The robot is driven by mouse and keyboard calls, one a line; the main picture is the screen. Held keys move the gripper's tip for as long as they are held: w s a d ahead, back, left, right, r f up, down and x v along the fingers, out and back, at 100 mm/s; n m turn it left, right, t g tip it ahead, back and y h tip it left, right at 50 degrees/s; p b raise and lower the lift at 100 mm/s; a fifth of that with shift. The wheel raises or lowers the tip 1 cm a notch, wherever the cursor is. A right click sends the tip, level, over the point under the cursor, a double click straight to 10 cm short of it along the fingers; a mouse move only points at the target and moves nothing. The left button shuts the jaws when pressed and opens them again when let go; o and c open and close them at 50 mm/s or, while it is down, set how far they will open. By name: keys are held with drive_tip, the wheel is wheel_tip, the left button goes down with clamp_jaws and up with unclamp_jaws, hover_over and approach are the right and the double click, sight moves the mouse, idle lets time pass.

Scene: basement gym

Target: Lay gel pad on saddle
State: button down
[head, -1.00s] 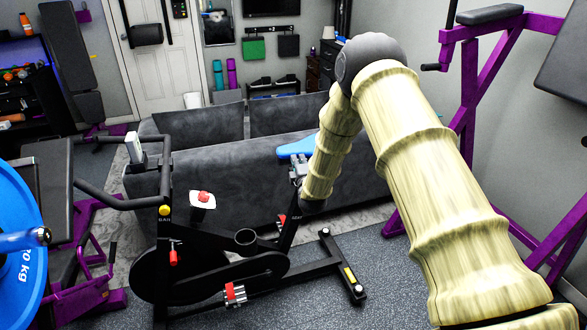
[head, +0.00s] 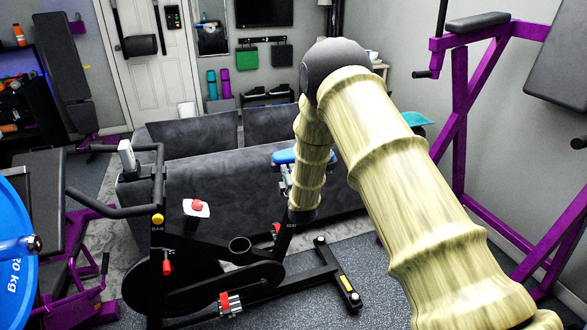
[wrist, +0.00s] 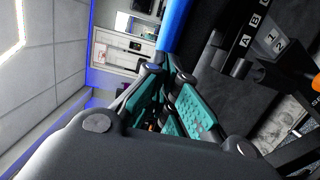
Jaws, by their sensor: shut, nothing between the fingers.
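A blue padded piece (head: 288,157) shows above the bike's seat post, partly hidden by my arm. I cannot tell whether it is the gel pad, the saddle, or one on the other. A blue piece (wrist: 174,25) also shows just beyond the fingers in the wrist view. My gripper (wrist: 168,76), with teal finger pads, is shut and empty, close to this blue piece; contact is unclear. In the head view, the grey gripper (head: 286,171) is mostly hidden by my arm, just below the blue piece. The exercise bike (head: 205,278) stands upright.
A grey sofa (head: 205,190) stands close behind the bike. A teal item (head: 414,119) shows partly behind my arm. Purple gym frames (head: 462,110) stand at the right, and a blue weight plate (head: 15,240) is at the left front.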

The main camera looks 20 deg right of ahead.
drive_tip(key=s+b, duration=0.2)
drive_tip(key=s, duration=0.8)
drive_tip(key=s+a+f+m+g+y, duration=0.15)
drive_tip(key=s+f+m+g, duration=0.75)
drive_tip(key=s+f, duration=1.6)
drive_tip(key=s+a+f+m+g, duration=0.1)
drive_tip(key=s+f+m+g, duration=0.1)
drive_tip(key=s, duration=0.8)
drive_tip(key=s+a+f+m+g, duration=0.1)
drive_tip(key=s+f+m+g, duration=0.2)
drive_tip(key=s, duration=0.7)
drive_tip(key=s+a+f+m+g+p, duration=0.1)
drive_tip(key=s+f+m+g, duration=0.2)
drive_tip(key=s, duration=0.7)
drive_tip(key=shift+s+a+g+y, duration=0.15)
drive_tip(key=shift+a+g+y, duration=0.1)
drive_tip(key=shift+g+y, duration=0.2)
drive_tip(key=shift+a, duration=0.1)
